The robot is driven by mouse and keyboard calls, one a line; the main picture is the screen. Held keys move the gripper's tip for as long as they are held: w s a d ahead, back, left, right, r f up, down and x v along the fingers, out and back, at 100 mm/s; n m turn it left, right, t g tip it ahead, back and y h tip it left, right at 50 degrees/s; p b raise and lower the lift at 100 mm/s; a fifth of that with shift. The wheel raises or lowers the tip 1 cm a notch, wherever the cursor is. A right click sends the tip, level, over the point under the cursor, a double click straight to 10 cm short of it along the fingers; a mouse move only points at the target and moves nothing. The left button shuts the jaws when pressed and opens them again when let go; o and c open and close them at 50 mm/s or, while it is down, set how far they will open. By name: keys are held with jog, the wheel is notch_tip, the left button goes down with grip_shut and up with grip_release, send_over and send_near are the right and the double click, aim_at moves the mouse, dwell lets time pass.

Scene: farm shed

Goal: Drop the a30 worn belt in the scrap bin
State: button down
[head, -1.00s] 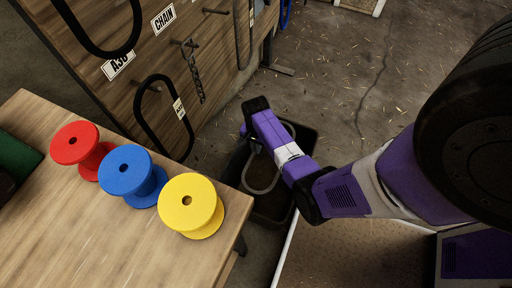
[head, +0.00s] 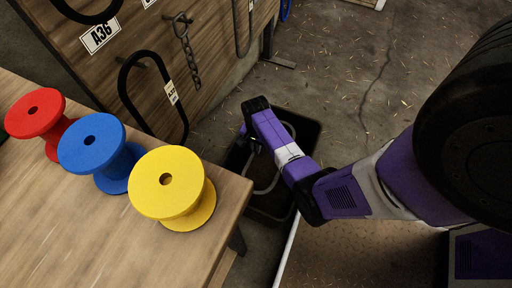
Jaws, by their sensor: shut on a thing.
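The worn belt (head: 264,191) shows as a thin grey loop on both sides of my purple forearm. It hangs over the dark scrap bin (head: 270,212), within the bin's outline in the picture; its exact height is unclear. My gripper (head: 243,131) is mostly hidden behind my arm's black end joint, with only a small purple part showing. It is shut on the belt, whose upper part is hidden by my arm. The bin stands on the floor between the table and my base, partly covered by my arm.
A wooden table (head: 80,225) at left bears a red spool (head: 37,113), a blue spool (head: 95,150) and a yellow spool (head: 170,185). Behind it, a wooden board (head: 105,70) carries black belts (head: 122,88) and a chain (head: 190,55). Straw-strewn floor (head: 330,60) is open beyond the bin.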

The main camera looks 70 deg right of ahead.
jog(key=c, duration=1.5)
grip_release()
jog(key=shift+r, duration=0.1)
jog(key=shift+r+p, duration=1.75)
jog(key=shift+r, duration=2.1)
notch_tip(320, 180, up, 8)
jog(key=p, duration=0.9)
